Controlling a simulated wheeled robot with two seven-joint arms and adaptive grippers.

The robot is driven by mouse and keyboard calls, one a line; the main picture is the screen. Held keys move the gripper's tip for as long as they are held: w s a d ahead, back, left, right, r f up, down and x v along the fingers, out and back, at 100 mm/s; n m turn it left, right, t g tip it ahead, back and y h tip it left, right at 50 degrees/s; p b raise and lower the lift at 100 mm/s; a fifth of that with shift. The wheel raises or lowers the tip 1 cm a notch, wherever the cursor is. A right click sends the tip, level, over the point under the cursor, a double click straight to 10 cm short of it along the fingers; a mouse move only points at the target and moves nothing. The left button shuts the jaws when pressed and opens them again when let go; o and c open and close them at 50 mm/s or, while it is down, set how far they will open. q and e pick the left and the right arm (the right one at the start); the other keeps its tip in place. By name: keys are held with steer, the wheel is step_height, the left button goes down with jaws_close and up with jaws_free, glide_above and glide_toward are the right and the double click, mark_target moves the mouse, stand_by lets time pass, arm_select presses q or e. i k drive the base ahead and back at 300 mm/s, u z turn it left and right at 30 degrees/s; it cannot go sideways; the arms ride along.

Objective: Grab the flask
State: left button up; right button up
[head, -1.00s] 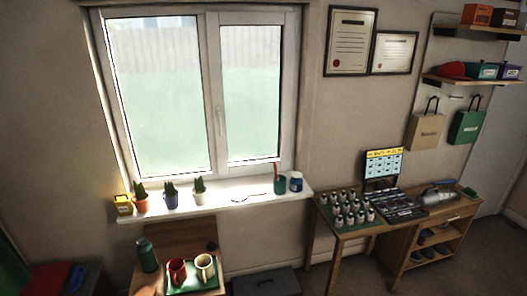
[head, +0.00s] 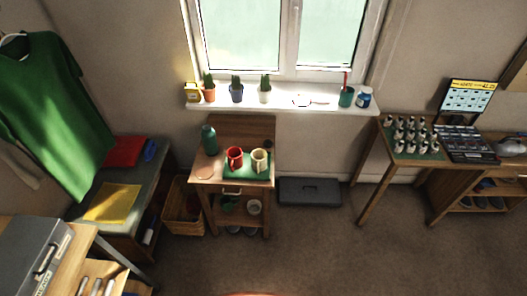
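The flask looks to be the dark green bottle (head: 209,140) standing upright at the back left of a small wooden cabinet (head: 203,170) under the window. A red mug (head: 234,158) and a cream mug (head: 260,160) stand to its right on a green tray (head: 233,173). Neither of my grippers shows in the head view.
Potted cacti (head: 236,92) line the windowsill above the cabinet. A bench (head: 150,184) is at left, a wooden table (head: 377,163) at right. The front floor is clear.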

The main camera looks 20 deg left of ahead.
mark_target(209, 135)
steer(key=z, duration=0.3)
steer(key=i, duration=0.75)
steer(key=u, duration=0.6)
steer(key=i, duration=0.8)
steer(key=u, duration=0.8)
